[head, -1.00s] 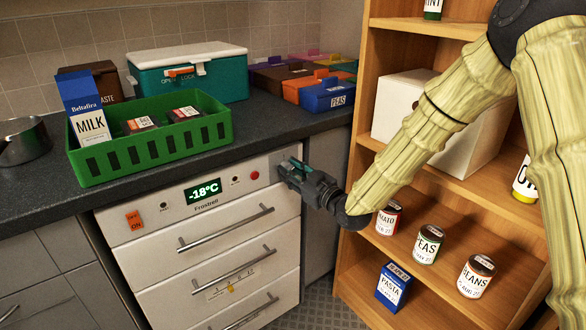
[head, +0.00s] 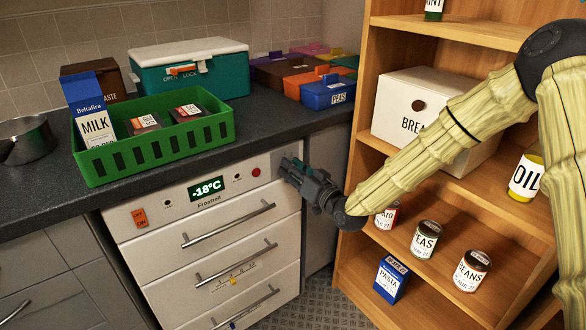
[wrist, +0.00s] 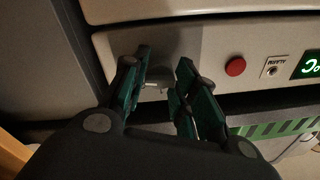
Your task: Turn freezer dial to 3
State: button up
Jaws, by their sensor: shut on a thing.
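The white freezer (head: 140,226) stands under the counter, its control panel along the top. Its lit display (head: 206,188) reads -18°C. My gripper (head: 290,166) is at the right end of that panel, shut on the freezer dial. The gripper hides most of the dial in the head view, so its numbers and pointer cannot be read. In the wrist view, my dark green fingers (wrist: 164,70) stand either side of a small pale part of the dial (wrist: 154,86) against the panel.
A red button (head: 256,172) and an orange ON switch (head: 139,217) are on the panel. Drawer handles (head: 229,225) project below. A green crate (head: 155,160) stands on the counter above. A wooden shelf (head: 450,190) with a bread bin (head: 400,100) and cans is close on the right.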

jog(key=shift+w+d+r, duration=0.1)
dwell(0.3)
jog(key=o, duration=1)
jog(key=v, duration=1.2)
